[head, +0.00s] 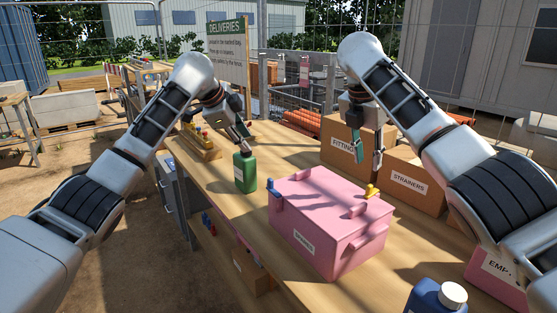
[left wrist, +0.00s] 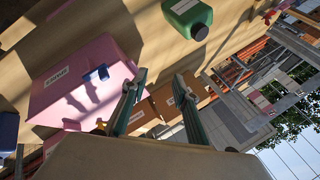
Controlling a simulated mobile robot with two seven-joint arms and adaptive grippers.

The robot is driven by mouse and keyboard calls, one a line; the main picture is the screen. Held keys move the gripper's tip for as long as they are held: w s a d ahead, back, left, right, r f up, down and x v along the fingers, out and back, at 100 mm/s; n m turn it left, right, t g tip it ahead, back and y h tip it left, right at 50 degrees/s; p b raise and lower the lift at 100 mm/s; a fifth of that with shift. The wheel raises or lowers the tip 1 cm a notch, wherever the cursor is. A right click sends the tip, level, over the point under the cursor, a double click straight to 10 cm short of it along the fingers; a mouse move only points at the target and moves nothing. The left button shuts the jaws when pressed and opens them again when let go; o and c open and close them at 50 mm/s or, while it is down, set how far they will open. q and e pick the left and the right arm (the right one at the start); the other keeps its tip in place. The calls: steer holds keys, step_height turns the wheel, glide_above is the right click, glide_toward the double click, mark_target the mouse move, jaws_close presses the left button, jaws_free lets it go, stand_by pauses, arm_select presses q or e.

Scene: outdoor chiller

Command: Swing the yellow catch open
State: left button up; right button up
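The pink box (head: 318,222) stands closed on the workbench. A yellow catch (head: 371,191) sits at its right end and a blue catch (head: 274,188) at its left end. In the left wrist view the pink box (left wrist: 75,75) shows with the blue catch (left wrist: 96,73); the yellow catch (left wrist: 101,126) is partly hidden behind a finger. My left gripper (head: 243,136) is above and behind the green bottle, away from the box; its fingers (left wrist: 160,100) are apart and empty. My right gripper (head: 367,157) hangs open and empty above and behind the yellow catch, before the cardboard boxes.
A green bottle (head: 245,172) stands left of the pink box, and a blue bottle (head: 432,297) stands at the front right. Cardboard boxes marked FITTINGS (head: 343,142) and STRAINERS (head: 410,181) stand behind. Another pink box (head: 490,281) is at the right edge. Bare bench (head: 270,150) lies behind the pink box.

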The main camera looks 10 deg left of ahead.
arm_select(q)
steer(key=s+d+r+m, duration=0.1)
steer(key=d+r+m, duration=0.1)
steer(key=d+r, duration=0.15)
steer(key=m+g+y, duration=0.3)
steer(key=m+y, duration=0.3)
steer(key=m, duration=0.3)
glide_toward(272, 180)
steer(key=f, duration=0.2)
steer(key=shift+g, duration=0.3)
steer(key=x, duration=0.5)
steer(key=w+x, duration=0.1)
steer(key=x, duration=0.1)
steer(key=shift+a, duration=0.3)
jaws_close()
